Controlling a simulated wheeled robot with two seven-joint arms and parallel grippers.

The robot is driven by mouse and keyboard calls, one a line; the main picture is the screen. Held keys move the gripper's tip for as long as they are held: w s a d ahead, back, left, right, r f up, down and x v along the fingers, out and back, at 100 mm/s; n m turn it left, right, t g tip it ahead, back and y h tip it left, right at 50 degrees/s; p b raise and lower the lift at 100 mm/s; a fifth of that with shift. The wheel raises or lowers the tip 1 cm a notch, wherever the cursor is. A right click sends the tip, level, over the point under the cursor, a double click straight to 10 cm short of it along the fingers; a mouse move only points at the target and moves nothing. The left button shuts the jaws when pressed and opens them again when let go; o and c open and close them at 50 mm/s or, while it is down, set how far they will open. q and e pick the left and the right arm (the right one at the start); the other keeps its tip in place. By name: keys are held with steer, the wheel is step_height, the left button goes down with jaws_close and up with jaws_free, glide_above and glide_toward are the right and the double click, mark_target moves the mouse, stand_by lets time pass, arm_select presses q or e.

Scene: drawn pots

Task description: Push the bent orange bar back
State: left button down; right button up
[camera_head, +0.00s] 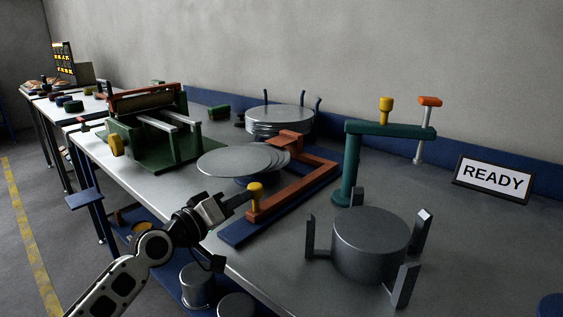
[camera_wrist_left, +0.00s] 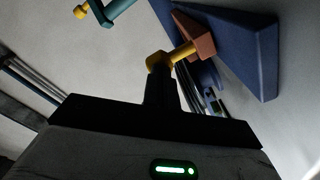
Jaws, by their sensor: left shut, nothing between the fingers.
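The bent orange bar (camera_head: 300,187) lies on a long blue base (camera_head: 238,232) on the grey table, with a yellow knob (camera_head: 255,188) standing at its near end. My left gripper (camera_head: 246,197) is shut and empty. Its fingertips are at the left side of the yellow knob, touching or very close. In the left wrist view the shut fingers (camera_wrist_left: 159,72) reach up to the yellow knob (camera_wrist_left: 160,59), and an orange end of the bar (camera_wrist_left: 197,40) shows beyond it. My right gripper is not in view.
Grey discs (camera_head: 240,160) lie fanned out behind the bar. A green press (camera_head: 160,140) stands at the left. A teal post with an arm (camera_head: 348,165) and a grey cylinder (camera_head: 370,245) among upright dark stops stand at the right. A READY sign (camera_head: 492,179) is at the back right.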

arm_select(q)
steer(key=shift+b+x, duration=0.45)
steer(key=shift+x, duration=0.85)
steer(key=shift+p+v, duration=0.4)
steer(key=shift+v, duration=2.8)
steer(key=v, duration=0.5)
steer(key=shift+s+a+b, duration=0.2)
steer(key=shift+a+b, duration=0.05)
steer(key=shift+b, duration=0.15)
